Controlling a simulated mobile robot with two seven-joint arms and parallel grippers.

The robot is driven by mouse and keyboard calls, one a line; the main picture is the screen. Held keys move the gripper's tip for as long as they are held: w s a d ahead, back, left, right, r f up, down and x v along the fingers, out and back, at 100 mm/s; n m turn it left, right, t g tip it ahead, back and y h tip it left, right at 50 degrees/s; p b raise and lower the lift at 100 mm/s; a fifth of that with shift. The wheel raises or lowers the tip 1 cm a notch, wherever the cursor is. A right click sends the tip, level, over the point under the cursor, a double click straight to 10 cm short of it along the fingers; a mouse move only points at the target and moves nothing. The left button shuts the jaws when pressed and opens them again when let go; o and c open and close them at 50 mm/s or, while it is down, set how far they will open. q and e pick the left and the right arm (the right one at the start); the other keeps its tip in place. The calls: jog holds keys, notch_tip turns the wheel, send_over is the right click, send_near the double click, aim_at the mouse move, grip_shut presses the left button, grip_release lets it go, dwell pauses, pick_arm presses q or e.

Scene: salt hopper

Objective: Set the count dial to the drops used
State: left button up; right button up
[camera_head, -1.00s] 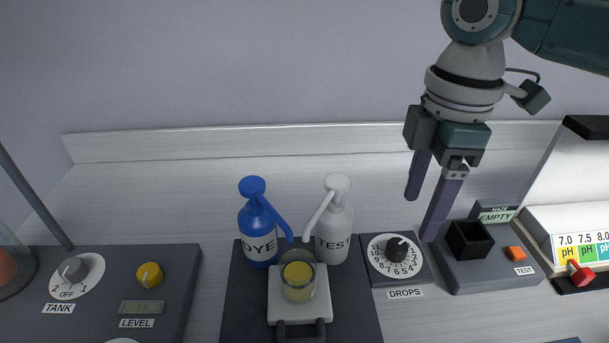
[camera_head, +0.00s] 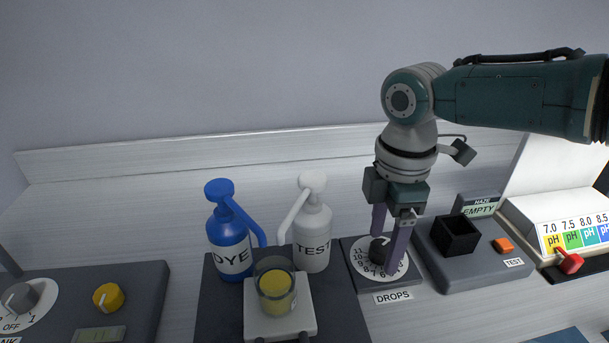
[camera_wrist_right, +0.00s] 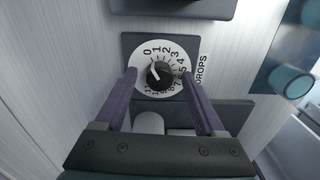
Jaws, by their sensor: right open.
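The count dial (camera_head: 359,262) is a white numbered disc with a black knob (camera_head: 378,250) on a dark plate labelled DROPS. In the right wrist view the knob (camera_wrist_right: 161,76) has a white pointer aimed up-left, near the 0 side; the exact mark is hard to tell. My right gripper (camera_head: 387,254) is open and points down at the dial. In the wrist view its fingers (camera_wrist_right: 158,77) stand on either side of the knob with gaps; whether they reach its height is unclear. In the head view a finger covers part of the numbers. My left gripper is not in view.
Right are a HAZE box with a black cup (camera_head: 456,235), an orange button (camera_head: 503,246) and a pH strip (camera_head: 575,238).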

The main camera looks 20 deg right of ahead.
grip_shut()
dwell(0.5)
